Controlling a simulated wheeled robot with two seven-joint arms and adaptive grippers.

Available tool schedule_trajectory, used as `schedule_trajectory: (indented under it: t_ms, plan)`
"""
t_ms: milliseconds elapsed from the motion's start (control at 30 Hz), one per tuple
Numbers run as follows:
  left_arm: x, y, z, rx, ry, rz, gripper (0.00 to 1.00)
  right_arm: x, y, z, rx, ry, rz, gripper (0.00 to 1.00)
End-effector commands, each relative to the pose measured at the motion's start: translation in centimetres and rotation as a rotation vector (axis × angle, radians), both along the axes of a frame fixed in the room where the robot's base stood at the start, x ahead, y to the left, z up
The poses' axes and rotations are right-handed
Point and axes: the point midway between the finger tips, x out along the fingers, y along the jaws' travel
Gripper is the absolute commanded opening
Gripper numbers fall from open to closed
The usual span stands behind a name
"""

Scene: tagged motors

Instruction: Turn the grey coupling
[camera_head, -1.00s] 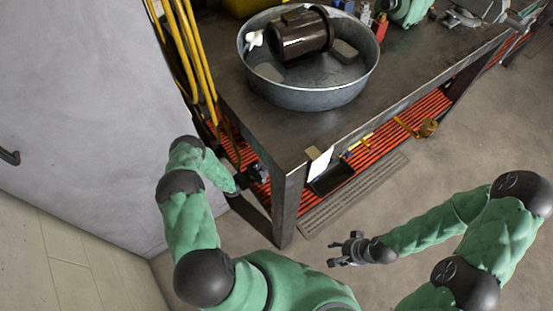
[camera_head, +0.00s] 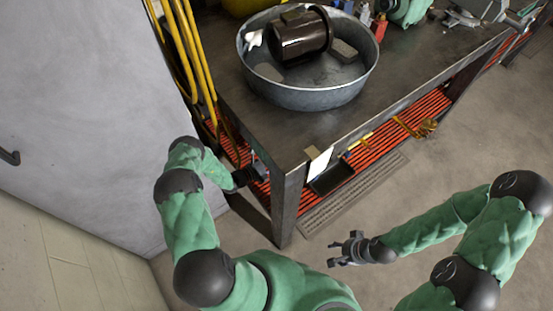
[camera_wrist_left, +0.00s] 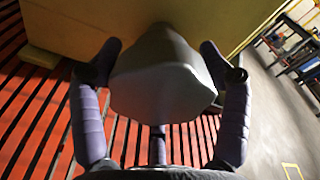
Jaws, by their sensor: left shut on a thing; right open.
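In the left wrist view, the grey coupling (camera_wrist_left: 160,80) is a faceted grey block between the fingers of my left gripper (camera_wrist_left: 162,65), which is shut on it. A tan surface lies right behind it, and red slats show below. In the head view, my left gripper (camera_head: 250,177) reaches in beside the bench leg at the lower shelf; its fingers and the coupling are too small and hidden to make out there. My right gripper (camera_head: 348,248) is open and empty, above the floor in front of the bench.
The bench (camera_head: 300,135) carries a metal tub (camera_head: 310,95) with a dark motor (camera_head: 302,35) in it. Yellow hoses (camera_head: 195,60) hang at the bench's left end. A black tray (camera_head: 331,177) and a brass-coloured part (camera_head: 428,127) are on the red slatted shelf. The floor at right is clear.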

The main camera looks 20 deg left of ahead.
Motion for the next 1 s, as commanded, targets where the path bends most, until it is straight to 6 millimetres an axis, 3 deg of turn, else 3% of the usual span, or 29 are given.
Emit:
schedule_trajectory:
  t_ms: [33,1000]
  plan:
    - [0.58,0.47,0.69,-0.033,0.004,0.002,0.44,0.0,0.0,0.05,0.0,0.0,0.0,0.52]
    - [0.71,1.09,0.17,-0.818,0.468,0.013,0.44,0.0,0.0,0.01,0.0,0.0,0.0,0.52]
